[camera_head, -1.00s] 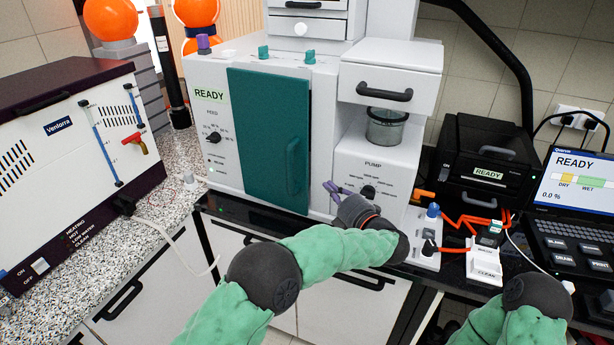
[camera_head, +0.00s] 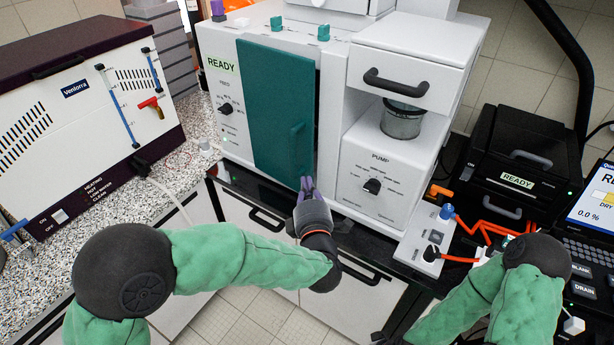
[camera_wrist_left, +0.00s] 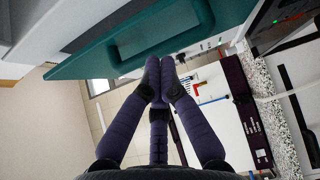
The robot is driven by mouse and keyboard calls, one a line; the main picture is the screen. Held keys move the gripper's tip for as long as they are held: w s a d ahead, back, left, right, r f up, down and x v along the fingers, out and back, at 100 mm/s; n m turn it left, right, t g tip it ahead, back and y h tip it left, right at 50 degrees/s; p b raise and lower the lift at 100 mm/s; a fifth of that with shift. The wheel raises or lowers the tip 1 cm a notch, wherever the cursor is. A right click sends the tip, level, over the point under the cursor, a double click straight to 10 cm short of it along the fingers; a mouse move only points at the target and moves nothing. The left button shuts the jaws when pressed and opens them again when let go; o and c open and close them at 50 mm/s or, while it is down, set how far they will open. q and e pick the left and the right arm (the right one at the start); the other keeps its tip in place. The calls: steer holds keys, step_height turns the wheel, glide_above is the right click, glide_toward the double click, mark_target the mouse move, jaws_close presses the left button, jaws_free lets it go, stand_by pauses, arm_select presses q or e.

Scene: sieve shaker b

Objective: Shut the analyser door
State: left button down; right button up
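The analyser door (camera_head: 275,110) is a teal panel with a teal handle (camera_head: 295,148) near its right edge. It stands slightly ajar on the white analyser (camera_head: 340,95); a dark gap shows along its right edge. My left gripper (camera_head: 307,184) is just below the handle, by the door's lower right corner. In the left wrist view the door (camera_wrist_left: 95,64) spans the top, and my left gripper's fingertips (camera_wrist_left: 162,76) are together and empty, just below it. Whether they touch the door I cannot tell. Only my right arm shows at lower right; its fingers are out of view.
The pump section (camera_head: 385,165) and a white drawer (camera_head: 410,65) sit right of the door. A white heating unit (camera_head: 85,110) stands left. A black box (camera_head: 515,150), a switch block (camera_head: 428,235) and orange leads lie right. Free floor shows below the counter.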

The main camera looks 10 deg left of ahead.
mark_target(311, 156)
arm_select(q)
steer(key=b+x, duration=0.1)
steer(key=x, duration=0.7)
steer(key=shift+w+a, duration=0.1)
steer(key=shift+w, duration=0.2)
steer(key=shift+w+d+f+b, duration=0.1)
steer(key=shift+w+d+b, duration=0.3)
steer(key=shift+w, duration=0.25)
steer(key=shift+w+d+f+b, duration=0.1)
steer(key=shift+w+d+b, duration=0.25)
steer(key=shift+w, duration=0.3)
steer(key=shift+s+r, duration=0.1)
steer(key=shift+r, duration=0.1)
